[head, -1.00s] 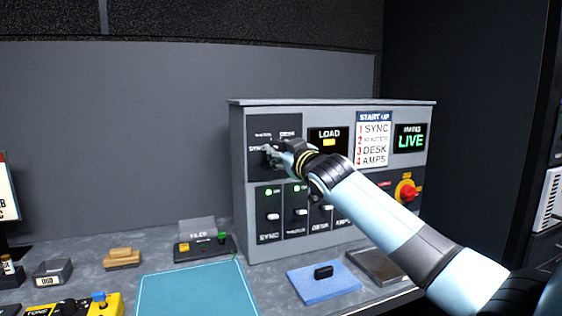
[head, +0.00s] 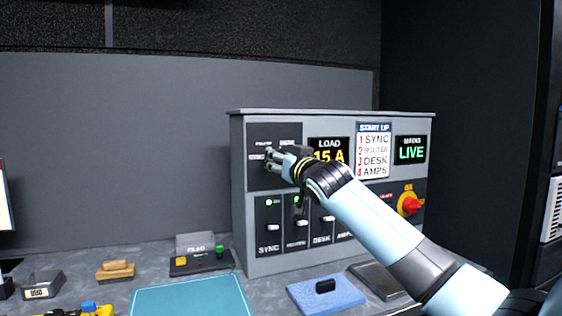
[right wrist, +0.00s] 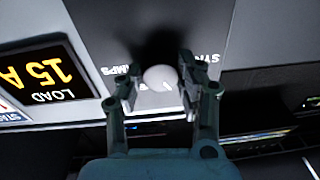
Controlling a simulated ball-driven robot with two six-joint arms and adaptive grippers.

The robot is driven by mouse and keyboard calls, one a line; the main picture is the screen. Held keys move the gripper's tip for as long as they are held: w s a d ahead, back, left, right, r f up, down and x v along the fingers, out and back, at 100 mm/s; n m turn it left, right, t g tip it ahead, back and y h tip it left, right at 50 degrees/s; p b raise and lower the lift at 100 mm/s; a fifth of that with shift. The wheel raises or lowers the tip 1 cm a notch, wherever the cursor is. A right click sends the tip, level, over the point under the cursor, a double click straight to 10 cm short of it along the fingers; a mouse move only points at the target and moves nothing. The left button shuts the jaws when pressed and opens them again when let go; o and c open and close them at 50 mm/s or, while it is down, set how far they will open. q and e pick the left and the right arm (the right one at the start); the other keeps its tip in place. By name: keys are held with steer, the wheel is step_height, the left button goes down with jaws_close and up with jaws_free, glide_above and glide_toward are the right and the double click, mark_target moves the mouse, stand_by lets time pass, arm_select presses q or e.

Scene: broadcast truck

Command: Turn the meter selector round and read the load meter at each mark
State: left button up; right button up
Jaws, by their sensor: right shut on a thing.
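The meter selector is a round pale knob (right wrist: 160,78) on the dark panel (head: 262,180) at the upper left of the grey cabinet. My right gripper (head: 272,160) is at that panel in the head view. In the right wrist view the right gripper (right wrist: 158,92) has its fingers on either side of the knob, shut on it. The gripper hides the knob in the head view. The load meter (head: 329,152) reads 15 A in amber, partly covered by my gripper in the head view; it also shows upside down in the right wrist view (right wrist: 40,75). My left gripper is not in view.
Below are labelled switches (head: 273,227), with green lights at the two left ones. A blue cloth (head: 340,291) bearing a black block lies in front.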

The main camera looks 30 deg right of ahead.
steer(key=shift+f, duration=0.15)
steer(key=o, duration=1.1)
steer(key=shift+o, duration=0.2)
steer(key=v, duration=1.2)
